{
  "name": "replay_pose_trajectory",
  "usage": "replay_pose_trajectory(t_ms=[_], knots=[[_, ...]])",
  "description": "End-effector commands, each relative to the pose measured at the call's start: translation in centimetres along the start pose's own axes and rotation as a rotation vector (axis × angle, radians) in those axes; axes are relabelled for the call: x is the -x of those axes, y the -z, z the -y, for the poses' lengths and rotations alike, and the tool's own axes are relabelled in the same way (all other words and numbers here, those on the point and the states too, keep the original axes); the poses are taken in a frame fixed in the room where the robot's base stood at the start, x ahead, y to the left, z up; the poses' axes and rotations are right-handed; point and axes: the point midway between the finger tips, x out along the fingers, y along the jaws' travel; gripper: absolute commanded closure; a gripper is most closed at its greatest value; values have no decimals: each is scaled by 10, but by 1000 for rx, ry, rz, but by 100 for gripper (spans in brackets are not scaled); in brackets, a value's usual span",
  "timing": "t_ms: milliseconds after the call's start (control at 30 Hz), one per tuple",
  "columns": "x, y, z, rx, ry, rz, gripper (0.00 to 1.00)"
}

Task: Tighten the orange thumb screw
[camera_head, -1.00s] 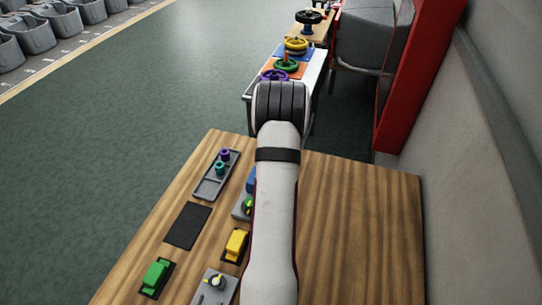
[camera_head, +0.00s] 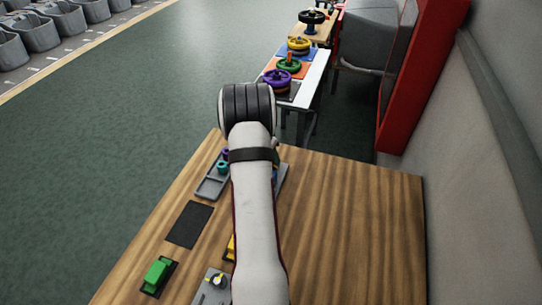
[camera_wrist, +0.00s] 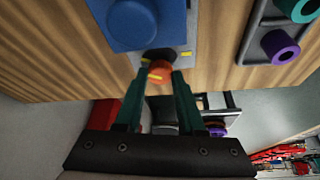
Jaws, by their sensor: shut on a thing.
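The orange thumb screw (camera_wrist: 160,72) shows in the wrist view at the lower edge of a grey plate (camera_wrist: 178,58), below a large blue block (camera_wrist: 145,24). It has a yellow mark on its face. My gripper (camera_wrist: 160,78) has its two dark green fingers on either side of the screw, shut on it. In the head view my arm hides the screw and my gripper.
A grey tray with teal and purple knobs (camera_wrist: 279,47) lies to the right in the wrist view. In the head view, a green block (camera_head: 157,274), a black mat (camera_head: 189,224) and a grey dial plate (camera_head: 214,285) lie on the wooden table (camera_head: 350,230). The table's right side is clear.

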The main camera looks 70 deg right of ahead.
Motion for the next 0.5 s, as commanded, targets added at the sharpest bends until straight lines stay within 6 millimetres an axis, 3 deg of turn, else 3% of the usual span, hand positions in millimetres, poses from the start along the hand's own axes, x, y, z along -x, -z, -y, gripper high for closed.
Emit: replay_pose_trajectory(t_ms=[500], knots=[[0,1,5,-455,-185,1,100]])
